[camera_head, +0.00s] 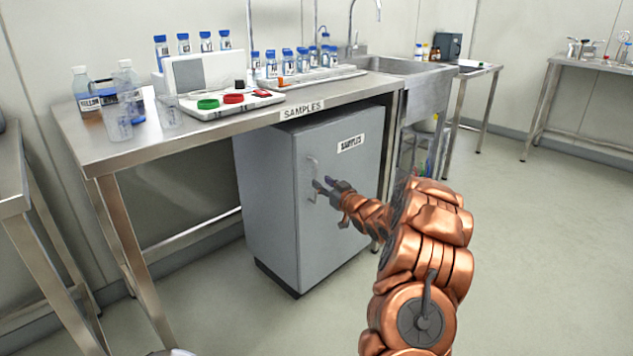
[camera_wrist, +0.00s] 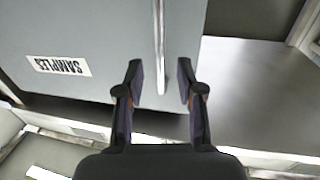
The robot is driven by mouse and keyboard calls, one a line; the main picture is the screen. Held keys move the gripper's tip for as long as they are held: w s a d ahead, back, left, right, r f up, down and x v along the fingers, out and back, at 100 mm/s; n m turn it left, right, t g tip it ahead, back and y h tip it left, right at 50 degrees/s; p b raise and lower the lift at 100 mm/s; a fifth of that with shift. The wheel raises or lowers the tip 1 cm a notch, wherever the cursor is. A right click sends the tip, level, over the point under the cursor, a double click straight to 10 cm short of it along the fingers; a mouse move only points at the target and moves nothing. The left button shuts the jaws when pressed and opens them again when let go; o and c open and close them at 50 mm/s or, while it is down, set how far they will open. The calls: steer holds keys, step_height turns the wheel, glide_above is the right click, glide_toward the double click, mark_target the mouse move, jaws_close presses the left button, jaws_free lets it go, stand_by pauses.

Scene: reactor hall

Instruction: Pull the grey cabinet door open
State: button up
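The grey cabinet door (camera_head: 345,215) is shut, under the steel bench, with a "SAMPLES" label on it. In the wrist view the door (camera_wrist: 90,30) and its label appear upside down. A thin upright metal handle (camera_head: 311,163) is near the door's left edge. Gaps show on both sides of the handle.
The steel bench (camera_head: 150,145) above the cabinet carries bottles, beakers and a white tray (camera_head: 225,107) with coloured lids. A bench leg (camera_head: 130,240) stands left of the cabinet. The sink (camera_head: 425,85) is to the right. The floor (camera_head: 530,240) on the right is clear.

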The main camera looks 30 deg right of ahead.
steer(key=shift+w+b, duration=0.4)
steer(key=shift+w, duration=1.9)
steer(key=shift+a, duration=0.1)
jaws_close()
